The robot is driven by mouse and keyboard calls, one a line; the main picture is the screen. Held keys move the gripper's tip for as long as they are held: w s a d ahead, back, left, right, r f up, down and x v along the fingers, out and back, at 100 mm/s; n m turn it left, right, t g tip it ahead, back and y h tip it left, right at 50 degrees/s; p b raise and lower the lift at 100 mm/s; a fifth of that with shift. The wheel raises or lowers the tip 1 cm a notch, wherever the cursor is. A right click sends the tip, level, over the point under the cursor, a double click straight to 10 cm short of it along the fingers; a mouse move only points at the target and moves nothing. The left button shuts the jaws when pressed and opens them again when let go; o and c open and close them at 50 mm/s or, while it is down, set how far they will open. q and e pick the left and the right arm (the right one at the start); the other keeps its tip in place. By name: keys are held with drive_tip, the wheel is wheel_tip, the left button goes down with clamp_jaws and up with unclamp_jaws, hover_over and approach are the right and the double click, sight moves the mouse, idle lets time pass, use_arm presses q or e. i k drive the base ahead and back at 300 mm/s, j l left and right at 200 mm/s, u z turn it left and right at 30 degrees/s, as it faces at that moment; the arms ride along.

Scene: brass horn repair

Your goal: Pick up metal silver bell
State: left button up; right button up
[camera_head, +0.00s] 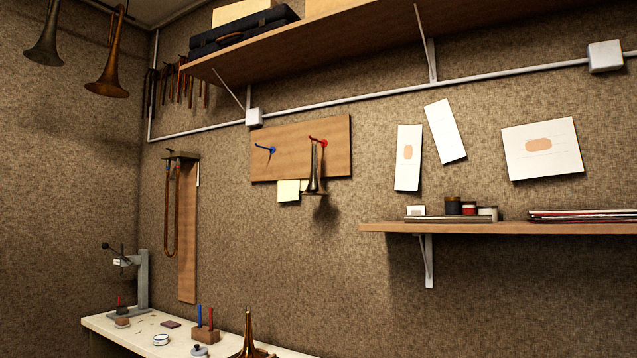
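A slim, dull silver-brown horn bell (313,178) hangs mouth-down on a red hook (321,142) on a wooden board (300,160) on the wall. A second bell (249,338), brass-coloured, stands on the bench at the bottom edge, its lower part cut off by the frame. Two more bells hang at the upper left: a darker greyish one (46,42) and a copper-brown one (110,72). Neither of my grippers is in view.
The pale bench (140,333) holds a clamp stand (143,280), a wooden block (206,334) with red and blue pegs, and small parts. A shelf (500,228) with jars and papers juts out at the right. The blue hook (266,149) is empty.

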sight(315, 187)
drive_tip(key=i+j+z, duration=0.15)
drive_tip(key=i+j, duration=0.2)
drive_tip(key=i+j+z, duration=0.1)
drive_tip(key=i+j, duration=0.25)
drive_tip(key=j, duration=0.2)
drive_tip(key=i+j+z, duration=0.15)
drive_tip(key=i+j, duration=0.15)
drive_tip(key=j, duration=0.15)
